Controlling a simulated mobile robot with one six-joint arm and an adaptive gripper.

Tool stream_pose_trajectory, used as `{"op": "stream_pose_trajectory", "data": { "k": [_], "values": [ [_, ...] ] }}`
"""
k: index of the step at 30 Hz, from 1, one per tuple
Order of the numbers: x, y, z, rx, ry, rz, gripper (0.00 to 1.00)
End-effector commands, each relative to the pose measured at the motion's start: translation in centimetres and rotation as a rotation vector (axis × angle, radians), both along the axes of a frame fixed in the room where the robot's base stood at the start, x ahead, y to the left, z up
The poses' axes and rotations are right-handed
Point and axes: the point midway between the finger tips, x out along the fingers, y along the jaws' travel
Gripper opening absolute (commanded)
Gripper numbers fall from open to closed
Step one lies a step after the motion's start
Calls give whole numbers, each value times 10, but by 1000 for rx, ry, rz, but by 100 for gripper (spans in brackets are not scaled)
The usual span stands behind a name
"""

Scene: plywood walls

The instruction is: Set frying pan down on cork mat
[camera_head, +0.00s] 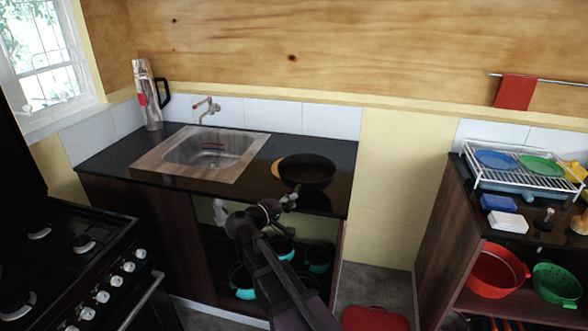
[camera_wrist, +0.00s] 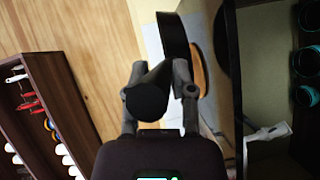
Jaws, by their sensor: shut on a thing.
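The dark frying pan (camera_head: 308,171) is level over the counter right of the sink, and its side shows edge-on in the wrist view (camera_wrist: 173,38). The round orange-brown cork mat (camera_head: 277,169) shows only as a crescent at the pan's left; the pan hides the rest. A strip of the mat shows beside the pan in the wrist view (camera_wrist: 197,70). I cannot tell whether pan and mat touch. My gripper (camera_head: 287,202), at the counter's front edge, is shut on the pan's dark handle (camera_wrist: 149,92), between both fingers (camera_wrist: 158,92).
The sink (camera_head: 205,150) with its tap is left of the pan, and a steel flask (camera_head: 149,95) stands behind it. The dark counter's front edge (camera_head: 258,204) lies below the pan. Teal pots (camera_head: 281,249) fill the open shelf beneath. A stove (camera_head: 80,255) stands at left.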

Motion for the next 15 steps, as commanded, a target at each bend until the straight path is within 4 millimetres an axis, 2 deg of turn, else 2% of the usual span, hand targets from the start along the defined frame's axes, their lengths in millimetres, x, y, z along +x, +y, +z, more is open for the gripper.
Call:
{"op": "stream_pose_trajectory", "data": {
  "k": [15],
  "values": [
    [-2, 7, 1, -10, -24, 1, 0]
  ]
}}
